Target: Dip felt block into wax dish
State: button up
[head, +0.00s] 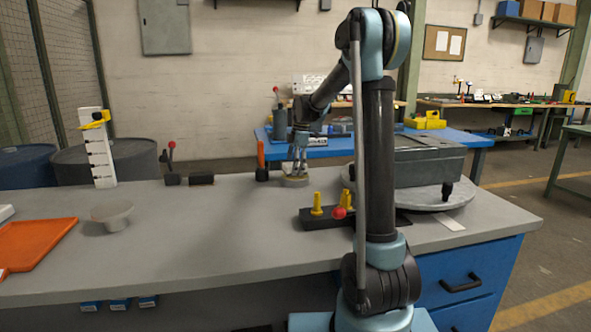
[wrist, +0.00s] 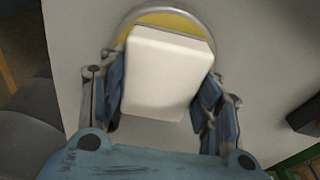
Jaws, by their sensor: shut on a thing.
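The felt block (wrist: 166,72) is a pale, off-white block with square edges. In the wrist view it fills the space between the two fingers of my gripper (wrist: 165,95), which is shut on it. The wax dish (wrist: 172,18) is a round dish with a grey rim and yellow inside, seen behind the block. The block covers most of the dish, and I cannot tell whether they touch. In the head view my gripper (head: 298,165) points down over the dish (head: 294,182) near the bench's back edge; the block is too small to make out there.
A black fixture with yellow pegs and a red knob (head: 340,213) stands in front of the dish, right. An orange-handled tool (head: 261,160) is just left of it. A grey housing (head: 428,162) sits on a round plate at right. The bench (head: 200,235) is clear at centre left.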

jog(key=shift+f, duration=0.5)
dwell(1.5)
jog(key=shift+r, duration=3.5)
